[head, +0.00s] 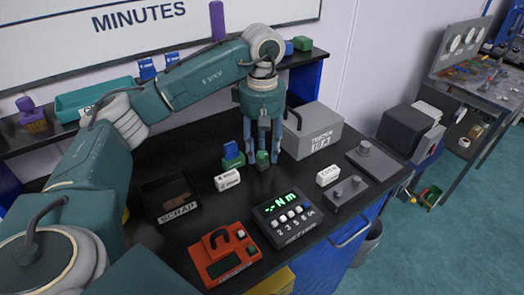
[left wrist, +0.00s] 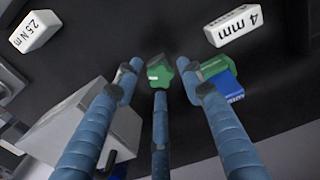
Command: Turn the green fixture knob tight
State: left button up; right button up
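The small green knob (head: 262,158) stands on the black bench top, directly below my left gripper (head: 264,155). In the left wrist view the lobed green knob (left wrist: 160,73) sits between the tips of my three blue fingers (left wrist: 158,75). The fingers are spread around it, with dark gaps showing beside the knob, so the gripper looks open. The underside of the knob and what it is fixed to are hidden. A blue-and-green block (head: 232,155) stands close to the left of it. My right gripper is in neither view.
White blocks stand nearby, one marked 4 mm (left wrist: 240,25), one 2.5 Nm (left wrist: 35,30). A grey labelled box (head: 311,131) is close to the right of my fingers. A Nm display (head: 286,215), red device (head: 223,254) and scrap tray (head: 178,213) are in front.

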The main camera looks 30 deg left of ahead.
pick_arm(q)
grip_shut()
jog(key=m, duration=0.3)
jog(key=shift+m, duration=0.9)
jog(key=m+b, duration=0.1)
jog(key=m, duration=0.3)
jog(key=shift+m, duration=0.4)
jog(key=m, duration=0.3)
jog(key=shift+m, duration=0.6)
